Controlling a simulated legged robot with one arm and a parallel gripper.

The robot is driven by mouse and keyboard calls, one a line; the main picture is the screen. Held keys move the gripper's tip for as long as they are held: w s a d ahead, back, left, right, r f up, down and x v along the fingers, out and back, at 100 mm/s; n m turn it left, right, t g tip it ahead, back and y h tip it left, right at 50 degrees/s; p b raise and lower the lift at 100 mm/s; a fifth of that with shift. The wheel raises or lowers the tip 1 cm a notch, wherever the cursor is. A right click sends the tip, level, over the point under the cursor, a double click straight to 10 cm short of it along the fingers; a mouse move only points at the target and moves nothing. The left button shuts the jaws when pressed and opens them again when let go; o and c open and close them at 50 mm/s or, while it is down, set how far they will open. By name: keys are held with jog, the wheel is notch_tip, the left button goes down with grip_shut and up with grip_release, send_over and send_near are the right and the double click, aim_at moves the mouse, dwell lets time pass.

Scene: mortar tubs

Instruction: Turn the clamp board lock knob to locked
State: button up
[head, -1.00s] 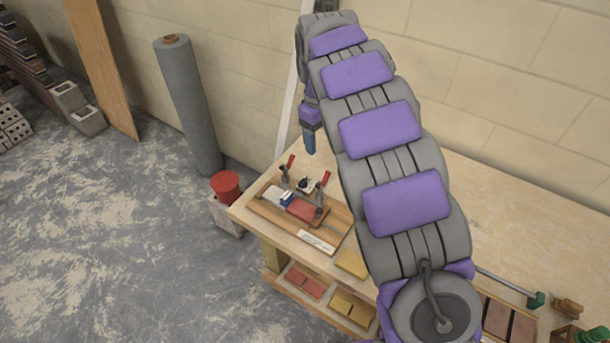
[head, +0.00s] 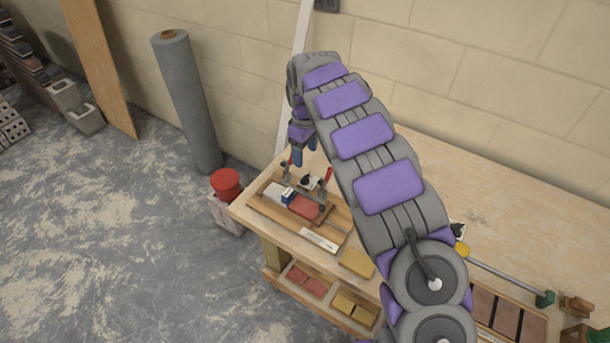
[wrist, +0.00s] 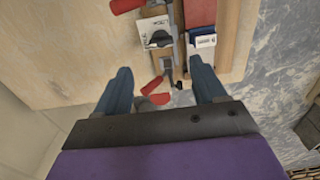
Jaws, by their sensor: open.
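The clamp board (head: 266,207) lies on the left end of the workbench. Its dark lock knob (head: 306,181) sits on a pale plate between two red-handled clamps; in the wrist view the knob (wrist: 158,40) shows from above on a white plate. Whether it points to locked cannot be read. A red brick (head: 303,207) and a blue-and-white piece (head: 288,195) lie on the board. My gripper (wrist: 160,68) is open and empty, its blue fingers pointing down at the board. It also shows in the head view (head: 304,152), above the back of the board and apart from the knob.
One red clamp handle (wrist: 154,87) shows between my fingers, another (wrist: 126,5) near the top. A labelled strip (head: 318,240) and a yellow block (head: 357,263) lie in front. The bench's back right is mostly bare.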

aim_at(304, 176)
notch_tip(304, 176, down, 10)
jog(key=shift+a+r+b, duration=0.1)
jog(key=shift+a+b, duration=0.05)
jog(key=shift+b, duration=0.8)
jog(key=shift+c, duration=0.5)
jog(key=c, duration=1)
jog(key=shift+o, duration=0.2)
